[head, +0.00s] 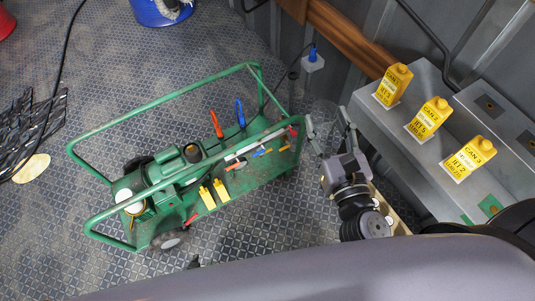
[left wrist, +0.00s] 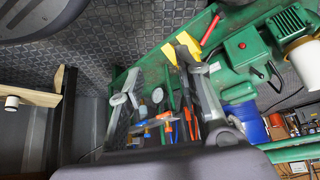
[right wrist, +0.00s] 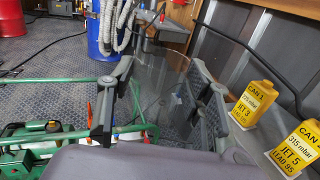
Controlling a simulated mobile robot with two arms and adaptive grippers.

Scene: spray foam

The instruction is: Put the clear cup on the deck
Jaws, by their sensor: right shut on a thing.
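The clear cup (right wrist: 152,85) is transparent and sits between the fingers of my right gripper (right wrist: 160,68), which is shut on it. In the head view the cup (head: 323,112) is faint, held just beyond my right gripper (head: 331,133), between the green cart and the grey bench. A flat green deck (head: 255,131) belongs to the wheeled cart and carries tools; the cup is to the right of it. My left gripper (left wrist: 158,65) is open with nothing between its fingers, above the cart's tool side. Its fingers hide part of the tools.
Yellow cans (head: 394,85) stand on the grey bench (head: 375,124) at the right. Green tube rails (head: 165,96) surround the cart. Red (head: 216,124) and blue (head: 240,113) tool handles stick up from the deck. Open patterned floor lies behind the cart.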

